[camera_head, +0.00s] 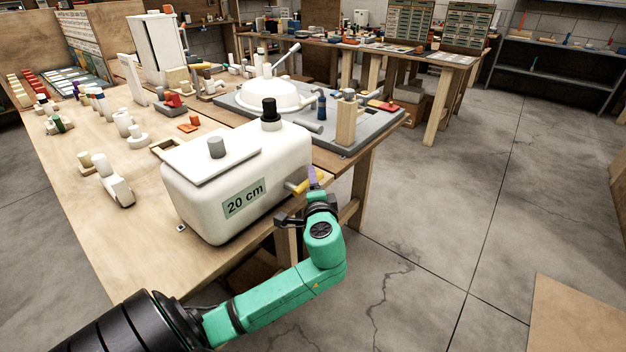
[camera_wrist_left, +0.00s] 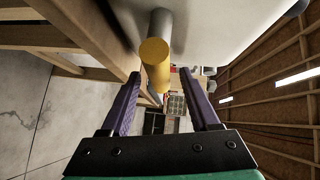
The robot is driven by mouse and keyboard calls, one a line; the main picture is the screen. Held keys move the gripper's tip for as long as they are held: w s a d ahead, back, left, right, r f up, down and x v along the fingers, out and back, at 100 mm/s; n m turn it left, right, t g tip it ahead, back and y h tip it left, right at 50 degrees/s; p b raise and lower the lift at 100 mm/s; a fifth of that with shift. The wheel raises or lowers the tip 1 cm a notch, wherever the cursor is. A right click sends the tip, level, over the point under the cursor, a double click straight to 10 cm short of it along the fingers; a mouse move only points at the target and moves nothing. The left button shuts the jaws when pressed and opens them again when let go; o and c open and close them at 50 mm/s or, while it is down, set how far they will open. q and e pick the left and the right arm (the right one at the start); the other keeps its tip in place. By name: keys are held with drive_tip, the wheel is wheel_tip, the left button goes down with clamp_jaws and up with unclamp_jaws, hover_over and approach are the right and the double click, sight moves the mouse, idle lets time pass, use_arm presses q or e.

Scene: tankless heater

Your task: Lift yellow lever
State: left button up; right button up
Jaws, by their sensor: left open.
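The yellow lever (camera_head: 300,185) sticks out from the end of a white tank labelled "20 cm" (camera_head: 205,195) at the table's edge. In the left wrist view the lever (camera_wrist_left: 155,62) has a grey stem and a yellow end pointing toward the gripper. My left gripper (camera_head: 314,180) is at the lever's outer end. In the left wrist view my left gripper (camera_wrist_left: 160,74) is open, its purple fingers on either side of the lever's line with visible gaps. Whether the lever tip is between the fingers in depth is unclear. My right gripper is not in view.
The wooden table (camera_head: 95,215) holds several small fittings left of the tank. A grey tray (camera_head: 365,135) with a white round basin (camera_head: 268,95) lies behind the tank. A table leg (camera_head: 362,190) stands near my left gripper. The floor (camera_head: 470,190) to the right is open.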

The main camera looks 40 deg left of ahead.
use_arm(q)
drive_tip(key=shift+x, duration=0.8)
clamp_jaws()
drive_tip(key=shift+f, duration=0.1)
idle(0.7)
